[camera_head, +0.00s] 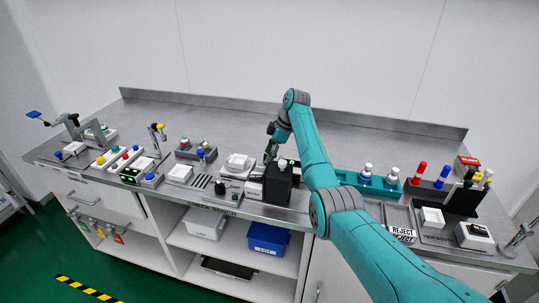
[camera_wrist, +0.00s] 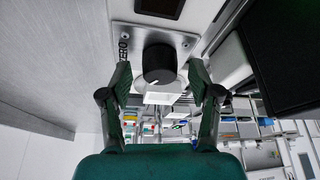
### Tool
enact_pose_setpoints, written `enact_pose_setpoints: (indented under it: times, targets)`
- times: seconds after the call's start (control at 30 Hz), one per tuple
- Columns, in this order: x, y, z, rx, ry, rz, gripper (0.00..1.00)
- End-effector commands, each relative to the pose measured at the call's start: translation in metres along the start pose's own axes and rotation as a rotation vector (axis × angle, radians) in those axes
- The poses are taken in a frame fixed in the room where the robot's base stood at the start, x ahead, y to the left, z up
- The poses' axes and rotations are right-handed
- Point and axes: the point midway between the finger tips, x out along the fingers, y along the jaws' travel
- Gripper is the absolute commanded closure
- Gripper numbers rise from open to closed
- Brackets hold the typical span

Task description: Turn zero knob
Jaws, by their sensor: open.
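The zero knob (camera_wrist: 159,62) is a round black knob on a light metal plate (camera_wrist: 125,38) in the wrist view. The plate carries the word ZERO at its left and a screw at each visible corner. My gripper (camera_wrist: 160,76) is open, with one finger on each side of the knob and a visible gap at both sides. How far the fingertips are from the plate is hard to tell. In the head view my gripper (camera_head: 269,153) is at the bench, beside a black box; I cannot make out the knob there.
The black box (camera_head: 278,186) stands close by my gripper. A white balance-like device (camera_head: 237,163) is to its left, and a teal rack with bottles (camera_head: 366,180) to its right. The back of the steel bench (camera_head: 210,118) is clear.

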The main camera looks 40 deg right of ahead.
Motion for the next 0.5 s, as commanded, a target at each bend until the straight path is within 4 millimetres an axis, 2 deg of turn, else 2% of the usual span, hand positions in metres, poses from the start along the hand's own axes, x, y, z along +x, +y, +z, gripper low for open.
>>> enact_pose_setpoints:
  times: [0.5]
  targets:
    - [-0.091,0.001,0.0,0.0,0.001,0.004,0.38]
